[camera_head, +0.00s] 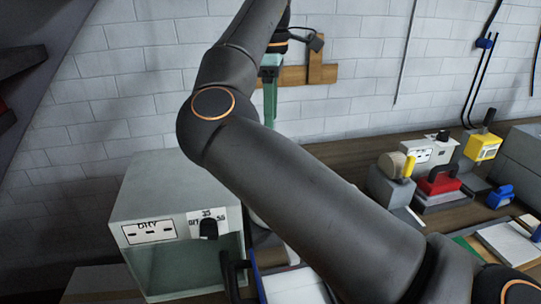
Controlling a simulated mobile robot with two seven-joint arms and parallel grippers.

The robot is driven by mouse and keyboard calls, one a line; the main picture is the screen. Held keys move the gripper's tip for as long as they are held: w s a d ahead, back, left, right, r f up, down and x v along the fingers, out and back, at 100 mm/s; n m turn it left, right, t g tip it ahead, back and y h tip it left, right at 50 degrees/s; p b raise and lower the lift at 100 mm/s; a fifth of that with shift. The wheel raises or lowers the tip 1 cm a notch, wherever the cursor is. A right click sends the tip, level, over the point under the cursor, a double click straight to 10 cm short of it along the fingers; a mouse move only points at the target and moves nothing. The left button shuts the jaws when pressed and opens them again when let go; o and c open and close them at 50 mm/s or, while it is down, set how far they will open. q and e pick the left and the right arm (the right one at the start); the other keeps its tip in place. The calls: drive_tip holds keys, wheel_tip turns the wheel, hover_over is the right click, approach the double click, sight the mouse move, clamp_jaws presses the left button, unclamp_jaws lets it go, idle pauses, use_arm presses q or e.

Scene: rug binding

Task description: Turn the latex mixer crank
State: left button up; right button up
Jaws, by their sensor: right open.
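My right arm crosses the view from the lower right to the top. My right gripper (290,40) is at the top centre, small and dark, open, partly lost against the arm and nearby dark parts. A green upright post (270,100) stands just below it, its lower end hidden behind my arm. I cannot tell whether the gripper touches the post or the dark part above it. No latex mixer crank can be clearly made out; my arm hides much of the middle of the bench. My left gripper is not in view.
A pale green cabinet (168,195) with a DRY label stands at lower left. A wooden piece (316,72) is against the white brick wall. At right are a red-topped block (438,184), a yellow box (484,148), a blue item (499,196) and a grey box (519,160).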

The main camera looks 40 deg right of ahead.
wheel_tip(320, 180, down, 11)
drive_tip(key=shift+r, duration=0.1)
idle(0.3)
clamp_jaws()
idle(0.4)
